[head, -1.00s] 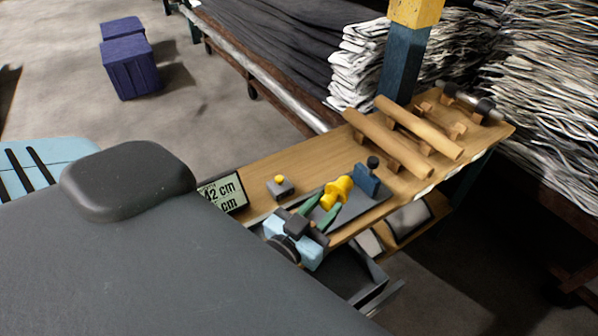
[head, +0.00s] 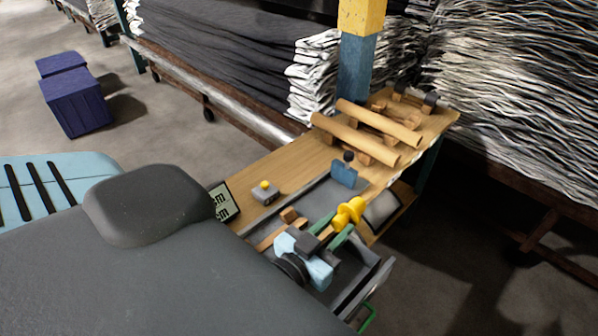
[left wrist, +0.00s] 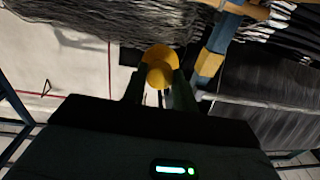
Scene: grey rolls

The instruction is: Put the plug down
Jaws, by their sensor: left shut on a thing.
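The yellow plug (head: 350,212) is a flanged, rounded piece held at the tips of my left gripper (head: 336,224). The gripper's green fingers are shut on it. In the head view the plug overlaps the front edge of the wooden bench (head: 290,160); its height above the bench is hard to tell. In the left wrist view the plug (left wrist: 160,62) sits between the dark fingertips (left wrist: 160,84), its round face showing. My right gripper is in neither view.
A grey tray (head: 316,198) lies on the bench near a blue block with a black knob (head: 344,173). A small grey box with a yellow button (head: 265,192), a display sign (head: 224,203) and wooden rolls (head: 355,138) are also on the bench. An open drawer (head: 365,285) juts out below.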

